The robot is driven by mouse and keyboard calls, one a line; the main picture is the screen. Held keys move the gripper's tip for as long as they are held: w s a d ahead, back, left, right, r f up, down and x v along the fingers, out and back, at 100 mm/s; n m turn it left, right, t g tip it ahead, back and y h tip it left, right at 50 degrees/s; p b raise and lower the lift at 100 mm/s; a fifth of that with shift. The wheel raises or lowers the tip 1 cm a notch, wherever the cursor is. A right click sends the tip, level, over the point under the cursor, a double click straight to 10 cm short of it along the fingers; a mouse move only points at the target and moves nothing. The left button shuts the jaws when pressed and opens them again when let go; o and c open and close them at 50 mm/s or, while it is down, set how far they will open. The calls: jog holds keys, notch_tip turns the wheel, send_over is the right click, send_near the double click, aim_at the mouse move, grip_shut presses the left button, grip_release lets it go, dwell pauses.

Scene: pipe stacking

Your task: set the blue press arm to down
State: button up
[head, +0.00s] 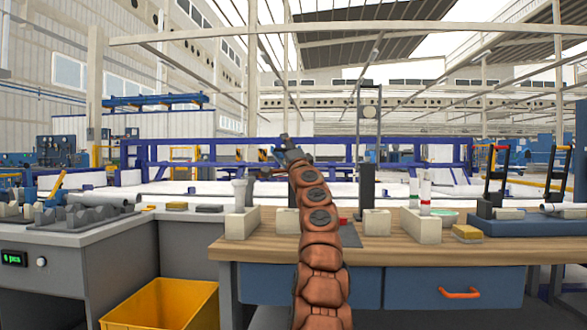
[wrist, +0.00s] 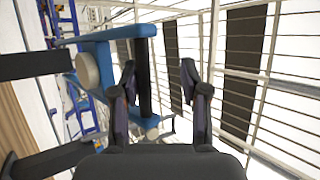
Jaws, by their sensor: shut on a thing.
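The blue press arm (wrist: 112,37) shows large in the wrist view at upper left, beside a round cream disc (wrist: 87,70). A dark bar (wrist: 143,78) runs down from its end, between my gripper's fingers and close to the left one. My gripper (wrist: 160,82) is shut on this part of the press arm, though a gap shows on the right finger's side. In the head view my gripper (head: 284,150) is raised above the wooden bench, and my arm hides much of what is behind it. The press arm's angle is hard to tell there.
Black clamps with a red handle (head: 497,170) and a yellow handle (head: 552,175) stand right. A yellow bin (head: 160,305) is below left.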

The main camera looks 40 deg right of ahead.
jog(key=s+f+b, duration=0.3)
jog(key=s+f, duration=0.1)
jog(key=f, duration=0.2)
jog(key=shift+s+f+b, duration=0.2)
jog(key=shift+f+b, duration=0.05)
jog(key=shift+b, duration=0.1)
dwell(0.9)
jog(key=shift+a, duration=0.1)
